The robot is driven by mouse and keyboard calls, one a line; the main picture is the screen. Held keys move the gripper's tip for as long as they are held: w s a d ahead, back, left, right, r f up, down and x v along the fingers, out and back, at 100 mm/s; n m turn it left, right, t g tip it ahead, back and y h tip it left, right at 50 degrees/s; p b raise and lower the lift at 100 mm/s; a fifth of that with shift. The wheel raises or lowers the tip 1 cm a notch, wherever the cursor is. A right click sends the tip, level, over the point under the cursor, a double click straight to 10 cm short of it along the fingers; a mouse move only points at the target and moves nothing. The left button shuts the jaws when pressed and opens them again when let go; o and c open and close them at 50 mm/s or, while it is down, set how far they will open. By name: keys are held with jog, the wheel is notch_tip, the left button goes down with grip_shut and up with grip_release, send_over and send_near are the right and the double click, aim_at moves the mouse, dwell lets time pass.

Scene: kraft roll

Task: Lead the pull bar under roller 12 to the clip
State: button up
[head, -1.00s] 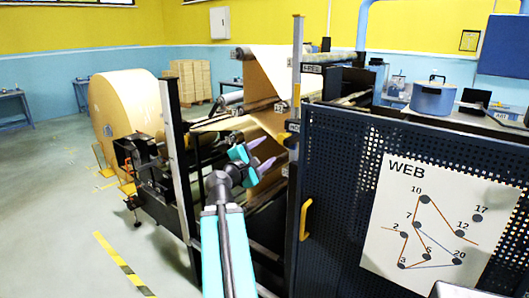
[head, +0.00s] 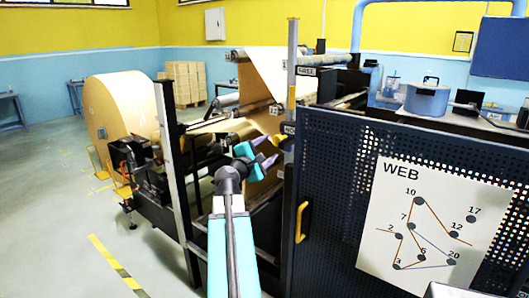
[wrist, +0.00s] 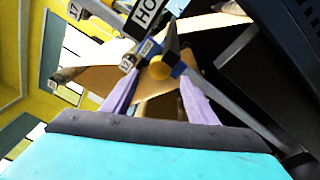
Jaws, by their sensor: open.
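My gripper (head: 271,147), with purple fingers, is open beside the grey post in the head view. In the wrist view its fingers (wrist: 158,90) point at a yellow knob (wrist: 160,69) with blue parts around it. The knob lies between the fingers in the picture; I cannot tell if they touch it. It sits just below a sign reading "HO" (wrist: 146,18), so it may be the pull bar's end, the clip, or both together. A tag (wrist: 126,65) seems to read 12; roller 12 itself is not clearly seen. Brown paper (wrist: 104,80) spreads behind the knob.
The grey post (head: 291,75) and the perforated guard panel (head: 330,190), bearing the WEB diagram (head: 432,225), stand close right of my gripper. The big kraft roll (head: 115,110) is at the left. Floor is open at far left.

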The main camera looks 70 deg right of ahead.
aim_at(277, 142)
jog(key=shift+s+d, duration=0.2)
jog(key=shift+d, duration=1.8)
jog(key=shift+s+d, duration=0.15)
jog(key=shift+d, duration=1.85)
